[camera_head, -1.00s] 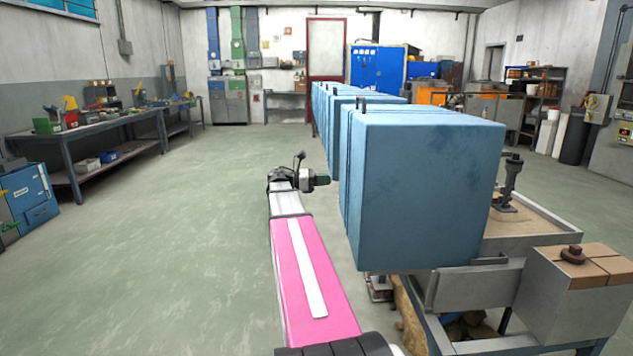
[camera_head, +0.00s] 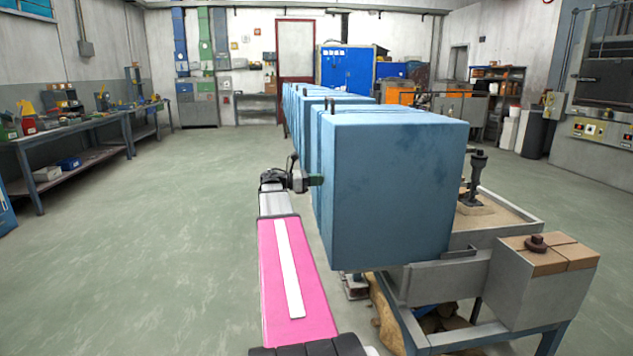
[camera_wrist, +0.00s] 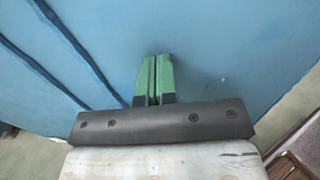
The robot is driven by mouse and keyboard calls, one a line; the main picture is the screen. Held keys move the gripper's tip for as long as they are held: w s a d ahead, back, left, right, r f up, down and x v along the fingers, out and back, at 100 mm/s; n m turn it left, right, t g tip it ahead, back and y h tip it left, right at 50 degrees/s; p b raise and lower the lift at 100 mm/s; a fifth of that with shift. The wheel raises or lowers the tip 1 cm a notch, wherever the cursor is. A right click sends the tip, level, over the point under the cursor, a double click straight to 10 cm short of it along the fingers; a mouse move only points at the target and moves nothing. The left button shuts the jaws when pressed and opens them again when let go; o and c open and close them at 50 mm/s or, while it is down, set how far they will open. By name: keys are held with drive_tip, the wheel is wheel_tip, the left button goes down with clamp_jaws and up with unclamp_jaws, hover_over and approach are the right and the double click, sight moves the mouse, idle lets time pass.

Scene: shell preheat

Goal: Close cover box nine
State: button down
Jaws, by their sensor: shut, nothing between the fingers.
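A row of blue boxes stands along a metal bench in the head view. The nearest blue box (camera_head: 390,190) is the largest in view and hides much of those behind it. No number shows, so I cannot tell which is box nine.
A grey block with brick tops (camera_head: 545,270) and a sand tray (camera_head: 490,215) are at the right of the boxes. A workbench (camera_head: 75,145) runs along the left wall. The floor (camera_head: 150,260) left of my arm is clear.

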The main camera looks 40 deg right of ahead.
drive_tip(key=x, duration=4.2)
drive_tip(key=shift+d, duration=0.4)
drive_tip(key=shift+f, duration=0.1)
drive_tip(key=v, duration=1.4)
drive_tip(key=shift+a, duration=0.35)
drive_tip(key=w+a+f+m+t+y, duration=0.25)
drive_tip(key=w+a+f, duration=0.25)
drive_tip(key=a+f, duration=0.5)
drive_tip(key=w+a+f+m+t+y, duration=0.15)
drive_tip(key=w+a+f+t, duration=0.35)
drive_tip(key=a, duration=0.8)
drive_tip(key=w+a+f+m+y, duration=0.2)
drive_tip(key=w+a+f+y, duration=0.15)
drive_tip(key=a+f, duration=0.7)
drive_tip(key=s+a+f+m+y, duration=0.2)
drive_tip(key=a+f, duration=0.1)
drive_tip(key=a, duration=1)
drive_tip(key=s+a+f+m+t+y, duration=0.1)
drive_tip(key=s+a+f+m+y, duration=0.1)
drive_tip(key=a, duration=1)
drive_tip(key=s+a+f+m+y, duration=0.2)
drive_tip(key=a+f+y, duration=0.2)
drive_tip(key=a, duration=0.9)
drive_tip(key=shift+a+f, duration=0.4)
drive_tip(key=shift+f, duration=0.15)
